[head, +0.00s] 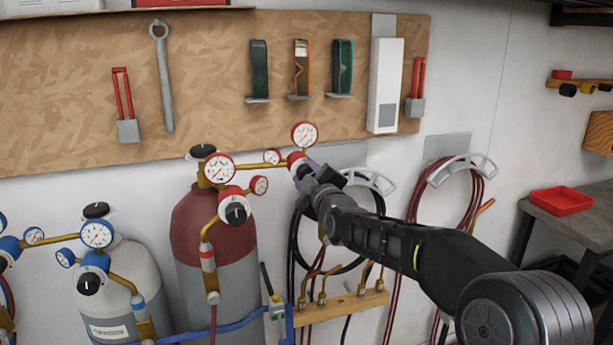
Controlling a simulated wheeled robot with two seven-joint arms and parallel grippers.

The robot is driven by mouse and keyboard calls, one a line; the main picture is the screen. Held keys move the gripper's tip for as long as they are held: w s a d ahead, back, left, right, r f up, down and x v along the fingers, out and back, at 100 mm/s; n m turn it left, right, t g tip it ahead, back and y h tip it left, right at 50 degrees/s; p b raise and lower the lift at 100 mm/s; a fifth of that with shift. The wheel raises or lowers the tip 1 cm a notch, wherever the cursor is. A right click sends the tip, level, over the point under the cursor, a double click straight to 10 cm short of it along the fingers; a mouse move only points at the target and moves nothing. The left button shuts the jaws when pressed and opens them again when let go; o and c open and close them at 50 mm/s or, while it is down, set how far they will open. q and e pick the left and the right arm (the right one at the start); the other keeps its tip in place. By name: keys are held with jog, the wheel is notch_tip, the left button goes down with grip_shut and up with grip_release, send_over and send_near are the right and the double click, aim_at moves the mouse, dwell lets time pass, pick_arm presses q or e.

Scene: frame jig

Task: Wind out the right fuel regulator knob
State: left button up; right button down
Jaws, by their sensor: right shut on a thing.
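The right fuel regulator is a red body (294,158) on a brass pipe, with a white-faced gauge (305,134) above it and a smaller one on its left. My right gripper (304,173) reaches in from the lower right and is shut at the front of this regulator. Its knob is hidden behind the gripper, so I cannot see how far it is turned. Another red regulator with a black knob (236,213) is to the left, by the dark red and grey cylinder (213,245). My left gripper is not in view.
A grey cylinder (117,290) with blue regulators stands at the lower left. Hoses hang on wall hooks behind my right arm, above a wooden rail (340,306) with brass fittings. A pegboard (210,60) holds tools above. A red tray (561,201) sits on the right bench.

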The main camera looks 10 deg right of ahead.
jog(key=n+b, duration=0.1)
jog(key=n, duration=0.1)
jog(key=shift+a+f+n, duration=0.1)
jog(key=shift+f+n, duration=0.05)
jog(key=shift+n, duration=0.25)
jog(key=n+b, duration=0.1)
jog(key=n, duration=0.1)
jog(key=shift+f+n, duration=0.1)
jog(key=shift+n, duration=0.3)
jog(key=n+b, duration=0.3)
jog(key=shift+n+b, duration=0.3)
jog(key=shift+n, duration=0.1)
jog(key=shift+n+b, duration=0.6)
jog(key=shift+n, duration=0.1)
jog(key=c, duration=0.9)
grip_release()
